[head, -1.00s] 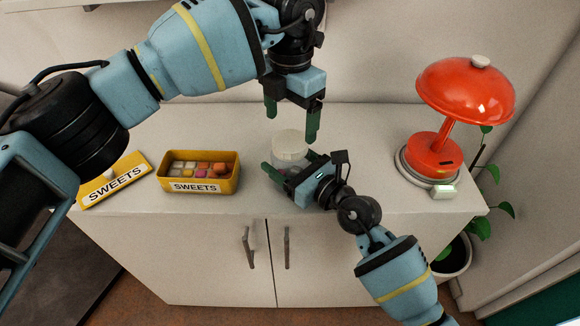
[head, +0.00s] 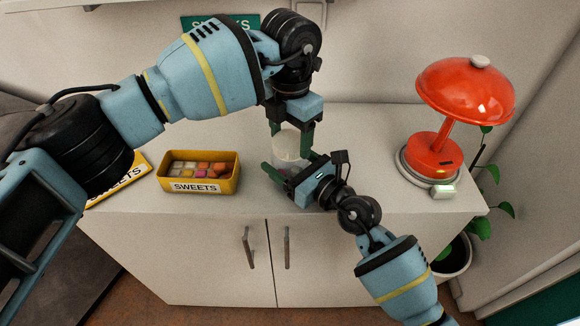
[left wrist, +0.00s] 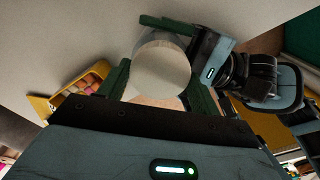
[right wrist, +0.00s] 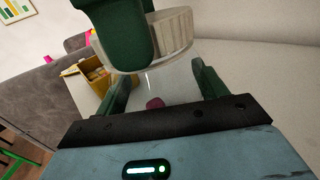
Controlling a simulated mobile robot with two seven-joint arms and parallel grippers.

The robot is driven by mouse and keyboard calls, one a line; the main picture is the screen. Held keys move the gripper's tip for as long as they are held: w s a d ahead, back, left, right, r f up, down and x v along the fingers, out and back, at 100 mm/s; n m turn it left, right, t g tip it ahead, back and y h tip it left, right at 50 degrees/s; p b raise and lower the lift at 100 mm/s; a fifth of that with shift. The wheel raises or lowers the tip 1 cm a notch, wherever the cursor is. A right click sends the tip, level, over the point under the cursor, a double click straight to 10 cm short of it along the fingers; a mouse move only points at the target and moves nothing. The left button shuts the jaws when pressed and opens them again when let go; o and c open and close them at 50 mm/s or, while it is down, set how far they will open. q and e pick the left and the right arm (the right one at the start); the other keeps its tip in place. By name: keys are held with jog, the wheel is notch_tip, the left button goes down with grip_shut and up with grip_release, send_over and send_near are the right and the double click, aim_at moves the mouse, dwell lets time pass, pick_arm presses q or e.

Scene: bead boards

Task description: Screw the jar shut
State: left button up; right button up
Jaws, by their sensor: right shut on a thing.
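The clear jar (right wrist: 165,90) stands on the cabinet top with a dark pink sweet visible inside. Its pale ribbed lid (head: 287,142) sits on the jar's mouth, and shows from above in the left wrist view (left wrist: 162,75). My right gripper (head: 287,174) is shut on the jar's body from the front right. My left gripper (head: 291,136) points down from above, with its green fingers open on either side of the lid. In the right wrist view one left finger hides part of the lid. I cannot tell whether the fingers touch its rim.
A yellow tin (head: 208,184) of sweets stands left of the jar. Its yellow cover (head: 133,178) lies farther left, partly behind my left arm. A red lamp (head: 462,95) stands at the right, and a potted plant (head: 455,258) is beside the cabinet (head: 200,240).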

pick_arm(q)
jog(key=shift+c, duration=1.2)
jog(key=o, duration=1.1)
jog(key=shift+o, duration=0.2)
jog(key=shift+r, duration=0.15)
notch_tip(320, 180, up, 12)
pick_arm(e)
jog(key=o, duration=2)
pick_arm(q)
jog(key=shift+r, duration=0.3)
pick_arm(e)
jog(key=shift+v, duration=3.9)
